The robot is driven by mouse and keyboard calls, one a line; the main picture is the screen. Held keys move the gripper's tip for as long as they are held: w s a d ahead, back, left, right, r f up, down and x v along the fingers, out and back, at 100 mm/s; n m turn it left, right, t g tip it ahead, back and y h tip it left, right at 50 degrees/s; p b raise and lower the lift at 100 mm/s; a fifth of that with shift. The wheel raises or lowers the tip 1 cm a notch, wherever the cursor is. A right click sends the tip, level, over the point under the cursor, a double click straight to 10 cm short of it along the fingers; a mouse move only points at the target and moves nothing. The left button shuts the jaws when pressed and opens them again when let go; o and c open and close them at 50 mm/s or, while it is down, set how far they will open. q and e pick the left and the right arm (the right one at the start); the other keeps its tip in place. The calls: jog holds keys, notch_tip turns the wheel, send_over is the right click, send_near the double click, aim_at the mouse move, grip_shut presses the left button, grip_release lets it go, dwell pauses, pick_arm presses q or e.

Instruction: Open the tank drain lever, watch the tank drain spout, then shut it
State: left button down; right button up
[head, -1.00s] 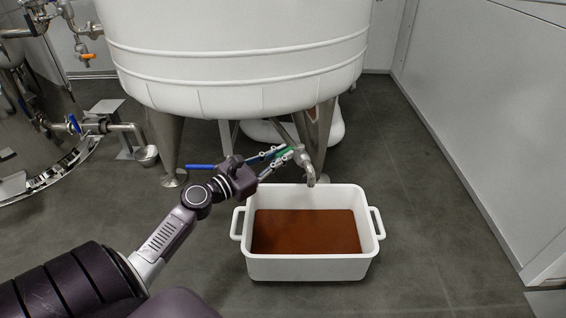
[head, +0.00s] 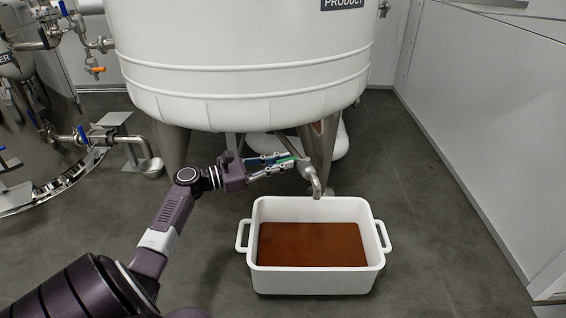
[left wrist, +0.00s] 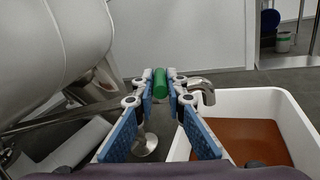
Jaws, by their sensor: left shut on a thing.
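The white tank (head: 240,85), with a "PRODUCT" label, stands on legs in the head view. Its metal drain spout (head: 314,181) bends down over the back edge of a white tub (head: 318,282) and also shows in the left wrist view (left wrist: 203,88). The green-gripped drain lever (left wrist: 160,84) is between the fingertips of my left gripper (left wrist: 161,88), which is shut on it. In the head view the left gripper (head: 289,162) is beside the spout and partly hides the lever. No stream shows below the spout. My right gripper is in neither view.
Brown liquid (head: 310,244) lies in the tub. A pale wall (head: 480,120) runs along the right; the floor there is clear.

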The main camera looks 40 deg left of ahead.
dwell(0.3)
pick_arm(q)
jog(key=c, duration=2)
grip_release()
jog(key=shift+w, duration=0.1)
jog(key=shift+o, duration=0.2)
jog(key=v, duration=1.2)
jog(key=shift+f, duration=0.1)
